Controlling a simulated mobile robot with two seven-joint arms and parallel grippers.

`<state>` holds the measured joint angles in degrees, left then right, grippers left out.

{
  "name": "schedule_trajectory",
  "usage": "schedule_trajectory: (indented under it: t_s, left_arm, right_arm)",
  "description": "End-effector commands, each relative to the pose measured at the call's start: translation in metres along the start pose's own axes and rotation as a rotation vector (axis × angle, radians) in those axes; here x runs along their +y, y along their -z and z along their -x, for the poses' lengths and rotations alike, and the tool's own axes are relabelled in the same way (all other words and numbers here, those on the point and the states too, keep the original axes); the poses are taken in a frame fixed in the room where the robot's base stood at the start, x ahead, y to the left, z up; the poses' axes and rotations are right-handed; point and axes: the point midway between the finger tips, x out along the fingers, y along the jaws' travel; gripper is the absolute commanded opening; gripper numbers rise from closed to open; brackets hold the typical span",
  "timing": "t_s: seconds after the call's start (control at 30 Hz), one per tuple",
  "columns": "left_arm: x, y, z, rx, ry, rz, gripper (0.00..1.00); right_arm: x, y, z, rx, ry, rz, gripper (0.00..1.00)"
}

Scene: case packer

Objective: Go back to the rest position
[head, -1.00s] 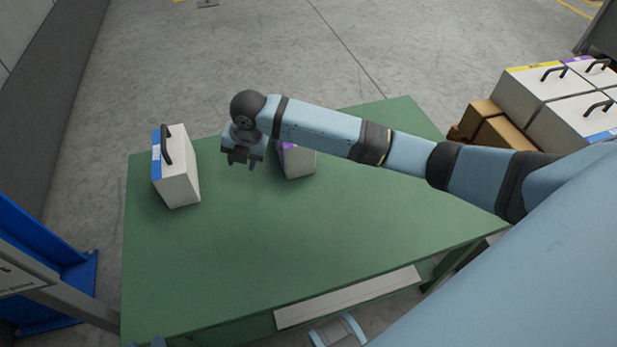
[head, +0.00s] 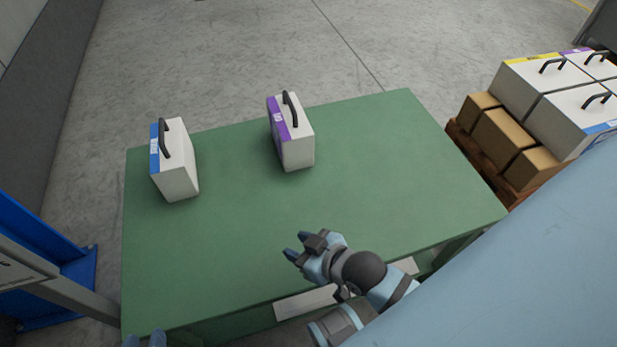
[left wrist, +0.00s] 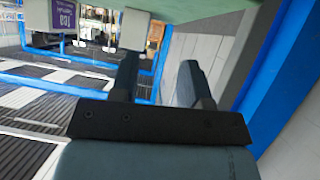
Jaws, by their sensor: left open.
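My right gripper (head: 296,246) is over the near part of the green table (head: 235,235), empty, with a gap between its fingertips. My left gripper (head: 146,341) shows only its tips at the bottom left edge of the head view. In the left wrist view, its two fingers (left wrist: 158,85) are apart with nothing between them. A white case with a blue label (head: 178,165) stands upright at the table's left. A white case with a purple label (head: 297,145) stands upright near the back edge. Neither gripper touches a case.
At the right, a pallet (head: 468,150) holds brown boxes (head: 503,135) and several white cases (head: 540,85). A blue frame (head: 45,245) stands left of the table. The table's middle and right are clear.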

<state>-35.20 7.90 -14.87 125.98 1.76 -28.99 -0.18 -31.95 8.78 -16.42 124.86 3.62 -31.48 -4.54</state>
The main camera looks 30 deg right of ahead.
Motion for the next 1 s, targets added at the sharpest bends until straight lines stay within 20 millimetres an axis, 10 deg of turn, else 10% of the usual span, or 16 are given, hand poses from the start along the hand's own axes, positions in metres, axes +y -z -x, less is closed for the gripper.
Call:
schedule_trajectory:
  t_s: [0.5, 1.0]
  left_arm:
    - [0.001, 0.005, 0.003, -0.001, 0.000, 0.000, 0.43]
    - [0.000, 0.095, 0.061, -0.034, 0.022, -0.018, 0.43]
  right_arm:
    - [0.006, -0.004, 0.018, 0.012, -0.041, -0.077, 0.40]
    - [0.009, 0.086, 0.078, -0.024, -0.059, -0.061, 0.40]
